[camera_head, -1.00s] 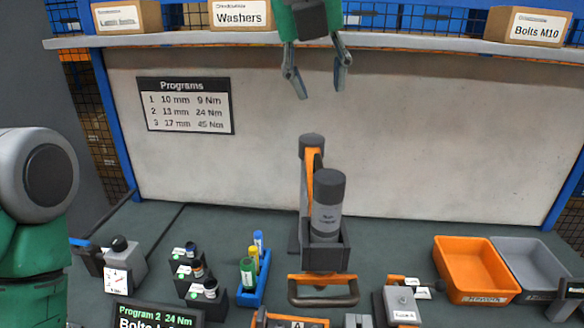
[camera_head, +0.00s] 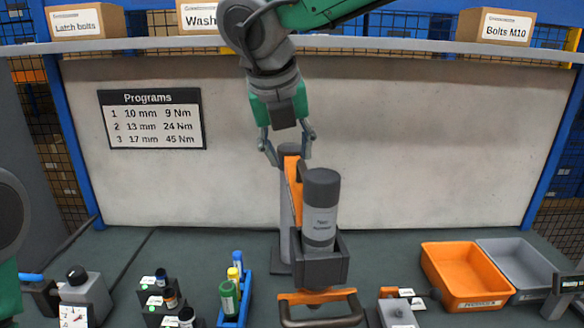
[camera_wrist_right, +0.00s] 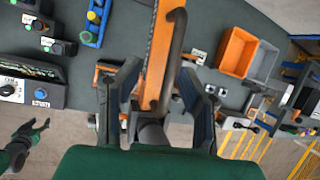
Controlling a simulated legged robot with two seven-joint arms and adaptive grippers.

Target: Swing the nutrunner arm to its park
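The nutrunner arm has an orange link (camera_head: 295,190) on a grey post. A grey cylindrical nutrunner (camera_head: 320,208) stands upright at its near end, with an orange-and-dark handle (camera_head: 320,308) low in front. My right gripper (camera_head: 289,160) hangs over the arm's upper end, its fingers apart on either side. In the right wrist view, the orange link (camera_wrist_right: 160,50) passes between the open fingers (camera_wrist_right: 160,100); I cannot tell whether they touch it. My left gripper (camera_wrist_right: 28,136) shows open in the right wrist view, away from the arm. I cannot identify the park.
A blue rack of bottles (camera_head: 233,298) and several small dark holders (camera_head: 163,295) stand left of the arm. Orange (camera_head: 466,275) and grey (camera_head: 520,268) bins stand right. A shelf (camera_head: 400,44) with boxes crosses above.

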